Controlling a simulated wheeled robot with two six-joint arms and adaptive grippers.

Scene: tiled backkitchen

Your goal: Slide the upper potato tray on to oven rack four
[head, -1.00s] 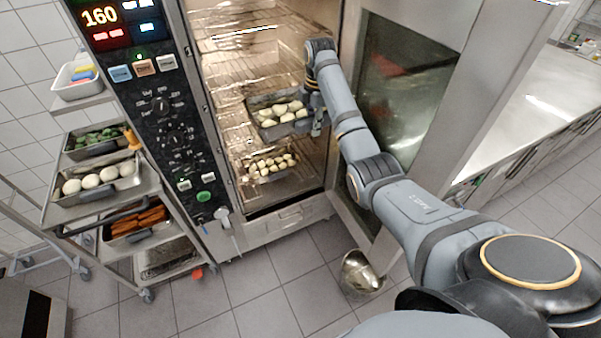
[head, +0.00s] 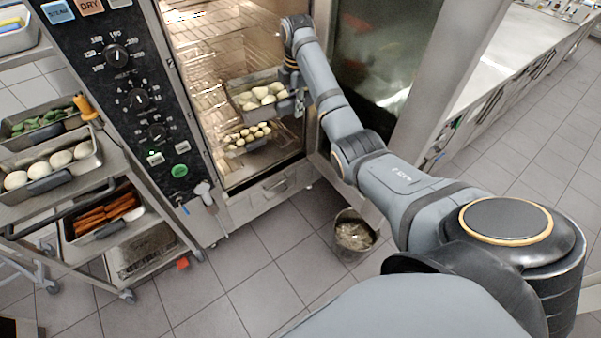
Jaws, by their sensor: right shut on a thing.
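The upper potato tray (head: 262,110), a dark metal tray with pale potatoes, is inside the open oven (head: 226,205) at rack height. My right gripper (head: 297,102) is at the tray's right end, shut on it; the fingertips are small and partly hidden by the arm. A second tray of smaller potatoes (head: 247,134) sits lower in the oven, below the upper one. Wire racks (head: 212,60) show above and behind the upper tray. I cannot tell which rack the upper tray rests on, or whether it touches one. My left gripper is out of view.
The open oven door (head: 385,60) stands right of my arm. A trolley (head: 120,165) at the left holds trays of green vegetables, pale round items and carrots (head: 105,215). A metal bucket (head: 355,235) stands on the floor below the door.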

